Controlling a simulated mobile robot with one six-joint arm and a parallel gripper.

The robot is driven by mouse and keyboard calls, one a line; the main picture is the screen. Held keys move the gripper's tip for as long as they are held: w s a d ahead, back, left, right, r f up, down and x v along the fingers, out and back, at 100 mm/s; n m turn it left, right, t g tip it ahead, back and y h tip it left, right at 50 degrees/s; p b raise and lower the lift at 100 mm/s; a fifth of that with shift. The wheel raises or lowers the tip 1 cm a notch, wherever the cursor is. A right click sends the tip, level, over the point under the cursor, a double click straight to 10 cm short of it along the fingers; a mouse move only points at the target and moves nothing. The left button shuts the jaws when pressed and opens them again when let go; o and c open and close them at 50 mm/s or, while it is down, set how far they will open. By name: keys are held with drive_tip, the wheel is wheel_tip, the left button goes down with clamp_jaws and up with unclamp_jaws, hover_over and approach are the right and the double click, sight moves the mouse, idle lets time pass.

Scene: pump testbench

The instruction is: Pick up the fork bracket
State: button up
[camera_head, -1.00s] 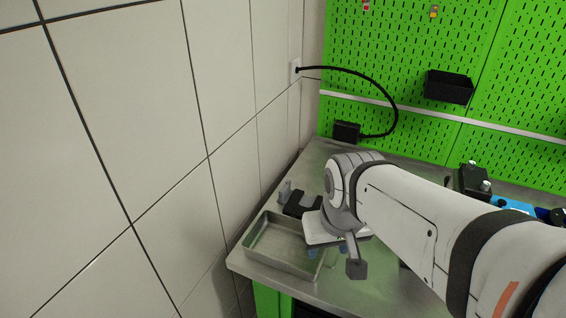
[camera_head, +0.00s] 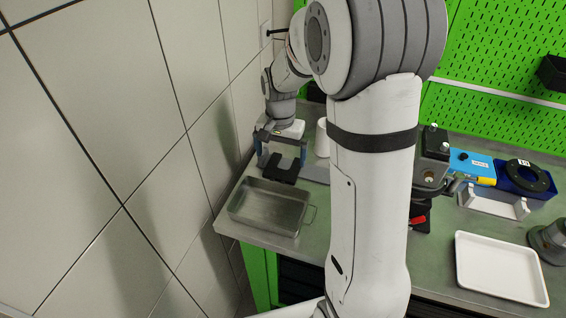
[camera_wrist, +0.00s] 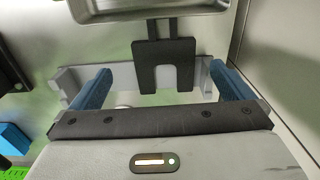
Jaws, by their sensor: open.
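The fork bracket (camera_head: 282,168) is black and U-shaped, lying at the back edge of the metal tray in the head view. In the wrist view the fork bracket (camera_wrist: 165,62) shows two prongs and a slot opening toward my gripper. A grey holder (camera_wrist: 123,76) with raised ends is beside it; whether they touch is unclear. My gripper (camera_head: 281,147) is above and just behind the bracket. In the wrist view my gripper (camera_wrist: 160,86) is open and empty, its blue fingers wide apart on either side of the bracket's prongs.
A metal tray (camera_head: 240,214) with a handle stands in front of the bracket. The tiled wall (camera_head: 165,190) is close on the left. A white tray (camera_head: 500,268), a blue bin (camera_head: 527,188) and a white stand (camera_head: 490,205) are on the right of the bench.

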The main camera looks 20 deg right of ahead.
sight(280, 174)
drive_tip(key=f, duration=0.2)
drive_tip(key=f+p, duration=0.1)
drive_tip(key=f, duration=0.2)
drive_tip(key=w+f, duration=0.1)
drive_tip(key=f, duration=0.2)
drive_tip(key=shift+p, duration=0.35)
drive_tip(key=shift+c, duration=0.2)
drive_tip(key=c, duration=1.1)
drive_tip(key=shift+r, duration=0.1)
drive_tip(key=shift+r, duration=0.55)
wheel_tip(280, 174, up, 17)
drive_tip(key=shift+f+b, duration=0.1)
drive_tip(key=shift+b, duration=0.7)
